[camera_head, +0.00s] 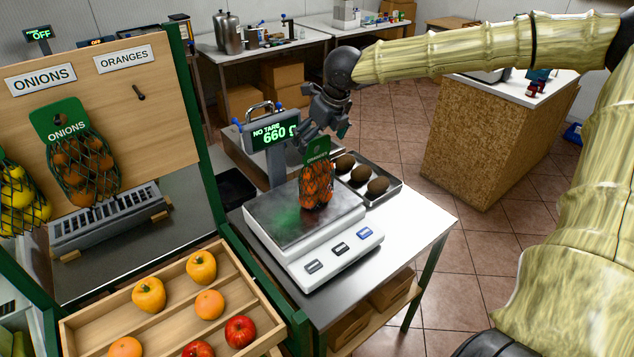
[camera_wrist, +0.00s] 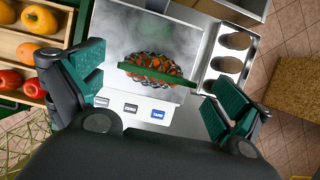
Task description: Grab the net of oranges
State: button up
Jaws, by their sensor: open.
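The net of oranges (camera_head: 316,187) stands upright on the scale's metal plate (camera_head: 275,217), with a green label at its top. The scale display (camera_head: 274,134) reads 660 g. My gripper (camera_head: 318,135) is above the net, pointing down. In the wrist view my gripper (camera_wrist: 155,92) is open, with its two green-padded fingers spread to the left and right of the net (camera_wrist: 152,66). The net's green label lies as a band across it between the fingers. The fingers do not appear to touch the net.
A tray (camera_head: 398,186) with several brown round items stands right behind the scale. A wooden crate (camera_head: 78,332) of fruit is at front left. A net labelled ONIONS (camera_head: 85,172) hangs on the board (camera_head: 170,95), beside an empty peg under the ORANGES sign.

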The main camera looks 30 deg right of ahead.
aim_at(317, 173)
jog(key=shift+p+x, duration=0.85)
jog(key=shift+x, duration=1.6)
jog(key=shift+c, duration=0.4)
jog(key=shift+w+r, duration=0.1)
jog(key=c, duration=2)
jog(key=shift+o, duration=0.2)
jog(key=shift+r, duration=0.1)
